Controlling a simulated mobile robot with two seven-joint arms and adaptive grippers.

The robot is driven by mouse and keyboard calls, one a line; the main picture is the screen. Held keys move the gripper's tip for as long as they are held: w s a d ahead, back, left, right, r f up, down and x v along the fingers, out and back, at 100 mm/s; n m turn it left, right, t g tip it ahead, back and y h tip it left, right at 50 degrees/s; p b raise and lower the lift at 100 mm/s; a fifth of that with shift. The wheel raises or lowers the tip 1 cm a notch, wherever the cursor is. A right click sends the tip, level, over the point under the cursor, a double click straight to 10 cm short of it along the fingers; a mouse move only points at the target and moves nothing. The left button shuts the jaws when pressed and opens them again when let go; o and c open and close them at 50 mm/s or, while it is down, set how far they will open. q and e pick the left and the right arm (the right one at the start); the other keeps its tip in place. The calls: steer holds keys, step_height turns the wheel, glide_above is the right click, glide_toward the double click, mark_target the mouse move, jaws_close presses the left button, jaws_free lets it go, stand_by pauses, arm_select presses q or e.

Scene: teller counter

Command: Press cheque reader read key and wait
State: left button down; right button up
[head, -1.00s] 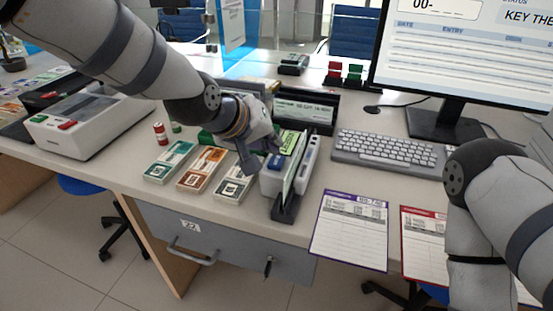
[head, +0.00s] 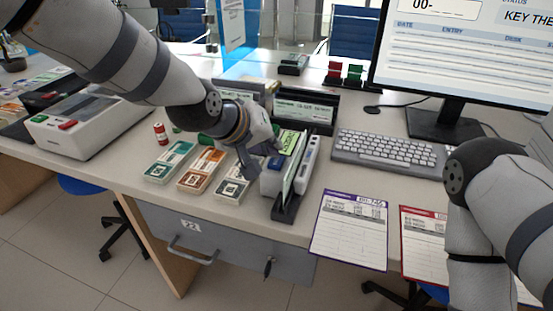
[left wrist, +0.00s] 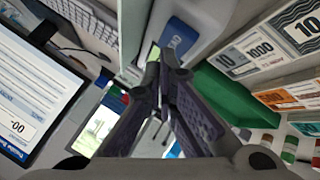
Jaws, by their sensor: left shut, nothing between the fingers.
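The cheque reader (head: 273,184) is a narrow pale device on a dark base near the counter's front edge. A green and white slip (head: 291,170) stands upright in its slot. Its blue key (head: 276,162) faces up on the left part; in the left wrist view a blue labelled key (left wrist: 180,36) shows just beyond the fingertips. My left gripper (head: 262,160) is shut and empty, close beside the key at its upper left. In the left wrist view its fingertips (left wrist: 167,62) meet; I cannot tell whether they touch the key. My right gripper is out of view.
Banknote stacks (head: 200,168) lie left of the reader. A keyboard (head: 388,150) and monitor (head: 465,60) stand to the right. A stand with a slip (head: 305,110) is behind. Forms (head: 350,230) lie at the front edge. A white machine (head: 90,122) sits far left.

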mark_target(272, 160)
arm_select(q)
steer(key=shift+f, duration=0.5)
stand_by(0.7)
steer(key=shift+r+p, duration=0.3)
steer(key=shift+r, duration=0.65)
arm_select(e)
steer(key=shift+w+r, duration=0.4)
arm_select(q)
steer(key=shift+r, duration=0.1)
